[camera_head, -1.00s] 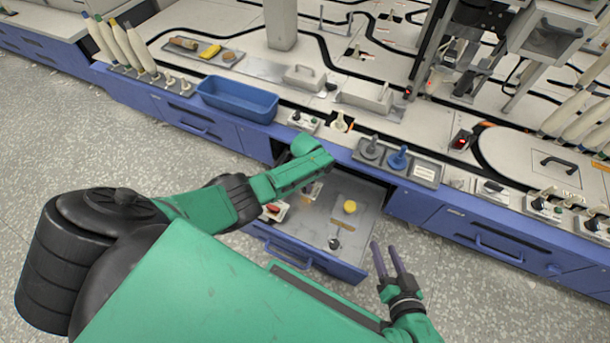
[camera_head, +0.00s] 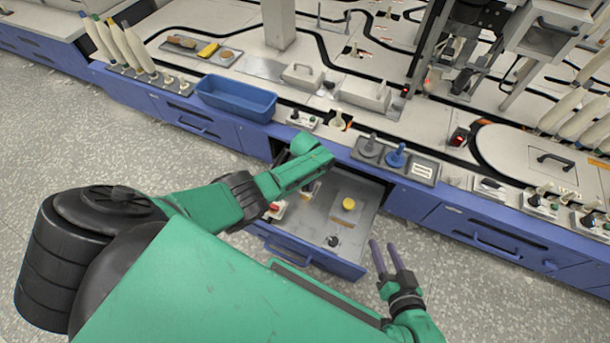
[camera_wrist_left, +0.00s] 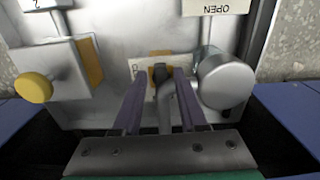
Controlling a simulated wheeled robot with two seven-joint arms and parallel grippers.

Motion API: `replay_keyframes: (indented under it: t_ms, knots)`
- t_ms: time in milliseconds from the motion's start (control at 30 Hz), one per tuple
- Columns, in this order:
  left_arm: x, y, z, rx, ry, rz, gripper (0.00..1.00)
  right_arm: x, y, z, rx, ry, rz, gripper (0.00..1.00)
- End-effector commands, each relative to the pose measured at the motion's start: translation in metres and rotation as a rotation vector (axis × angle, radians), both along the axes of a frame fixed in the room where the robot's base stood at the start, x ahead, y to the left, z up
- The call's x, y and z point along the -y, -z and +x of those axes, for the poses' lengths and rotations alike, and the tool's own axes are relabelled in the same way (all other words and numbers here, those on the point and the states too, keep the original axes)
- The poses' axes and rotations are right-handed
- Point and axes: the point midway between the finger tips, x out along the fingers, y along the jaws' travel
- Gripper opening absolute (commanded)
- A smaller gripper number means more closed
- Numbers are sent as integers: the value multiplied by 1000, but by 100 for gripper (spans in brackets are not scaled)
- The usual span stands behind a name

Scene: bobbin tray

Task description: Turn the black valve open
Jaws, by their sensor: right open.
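The black valve (camera_wrist_left: 159,72) shows in the left wrist view as a small black handle above a bent grey pipe, with a tan plate behind it. My left gripper (camera_wrist_left: 160,80) has its two purple fingers on either side of the handle, with a gap at each side; I cannot tell whether either finger touches it. A sign reading OPEN (camera_wrist_left: 214,7) appears upside down at the top. My right gripper (camera_head: 391,257) is open and empty, right of the drawer.
A silver cylinder (camera_wrist_left: 226,78) stands close right of my left fingers. A yellow knob (camera_wrist_left: 34,88) is at the left; it also shows in the head view (camera_head: 348,204). A blue bin (camera_head: 236,98) sits on the bench. Floor is clear left of the drawer.

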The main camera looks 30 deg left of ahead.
Motion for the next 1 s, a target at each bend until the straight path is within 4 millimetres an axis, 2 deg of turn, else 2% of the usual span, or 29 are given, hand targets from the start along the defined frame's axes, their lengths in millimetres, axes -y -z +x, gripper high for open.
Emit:
replay_keyframes:
  t_ms: [300,467,667,1000]
  knots:
    - [-1,0,-1,-1,1,2,50,-2,-1,0,-2,4,7,50]
    - [-1,-8,-1,-1,2,1,50,3,-7,2,-35,-8,-26,50]
    - [-1,-29,-1,-2,2,2,50,21,-19,5,-153,-36,-130,50]
    - [-1,-60,-1,-1,1,2,50,68,-41,-8,-405,-51,-319,50]
